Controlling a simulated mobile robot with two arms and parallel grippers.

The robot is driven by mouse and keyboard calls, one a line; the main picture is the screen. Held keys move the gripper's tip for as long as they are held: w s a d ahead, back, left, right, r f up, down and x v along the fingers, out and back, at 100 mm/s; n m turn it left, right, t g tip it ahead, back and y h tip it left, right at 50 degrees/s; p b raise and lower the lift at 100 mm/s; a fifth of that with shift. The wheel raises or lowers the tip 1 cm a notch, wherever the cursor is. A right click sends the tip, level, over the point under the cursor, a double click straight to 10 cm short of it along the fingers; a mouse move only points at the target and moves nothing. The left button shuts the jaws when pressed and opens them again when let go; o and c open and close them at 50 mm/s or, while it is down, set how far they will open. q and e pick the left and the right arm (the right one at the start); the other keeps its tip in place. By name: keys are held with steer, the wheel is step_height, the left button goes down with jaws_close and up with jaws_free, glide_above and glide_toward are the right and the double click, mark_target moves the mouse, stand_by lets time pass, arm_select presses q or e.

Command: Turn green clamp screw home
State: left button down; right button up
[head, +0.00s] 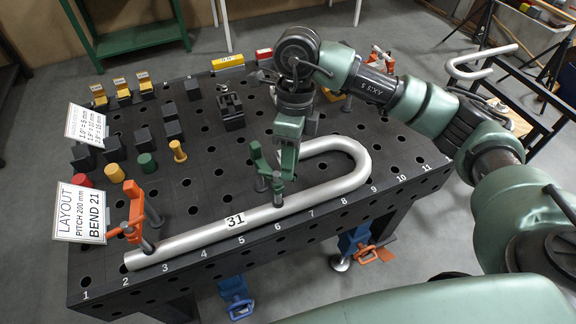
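The green clamp (258,160) stands on the black perforated table (205,205), at the near straight run of the bent silver tube (200,238) marked 31. Its dark screw end (277,188) shows just above the tube. My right gripper (287,160) points down from the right arm, close beside the clamp on its right. The gripper and clamp overlap in the picture and have similar greens, so I cannot tell whether the fingers touch the screw or are open or shut. My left gripper is not in view.
An orange clamp (133,213) stands at the tube's left end. Black blocks (230,112), colored pegs (147,163) and two signs (82,212) occupy the left and back. The tube's U-bend (362,165) lies right of my gripper.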

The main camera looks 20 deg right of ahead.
mark_target(277, 177)
steer(key=f, duration=0.2)
steer(key=f+p, duration=0.1)
steer(key=shift+w+a+f, duration=0.15)
steer(key=shift+a+f, duration=0.05)
steer(key=shift+f, duration=0.2)
steer(key=shift+s, duration=0.2)
steer(key=shift+w, duration=0.1)
jaws_close()
